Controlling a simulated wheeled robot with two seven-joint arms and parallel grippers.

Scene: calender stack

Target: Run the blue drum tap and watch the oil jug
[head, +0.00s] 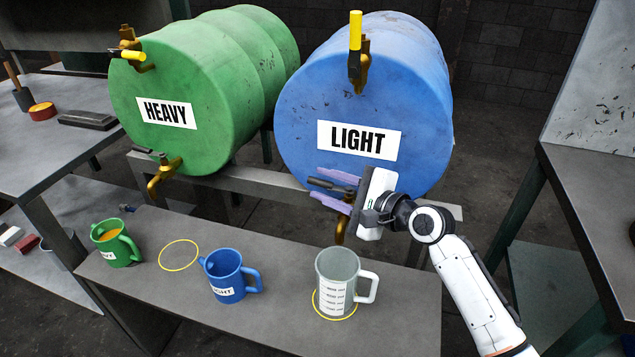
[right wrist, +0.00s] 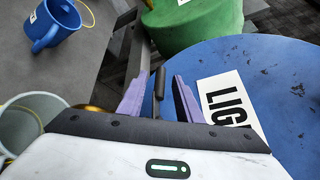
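The blue drum (head: 300,90) is labelled LIGHT and lies on a stand. Its brass lower tap (head: 341,228) has a dark lever handle (right wrist: 158,95). My right gripper (head: 337,187) is at this tap. Its purple fingers are open, one on each side of the lever, with gaps showing in the right wrist view (right wrist: 160,98). The clear oil jug (head: 337,268), with a marked scale and white handle, stands upright on a yellow ring below the tap. I see no oil in it and no stream from the spout. My left gripper is out of view.
A green drum (head: 165,75) labelled HEAVY lies at left. On the bench (head: 270,315) stand a blue jug (head: 225,272) and a green jug (head: 118,248) holding orange liquid. An empty yellow ring (head: 178,255) lies between them. Side tables flank the bench.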

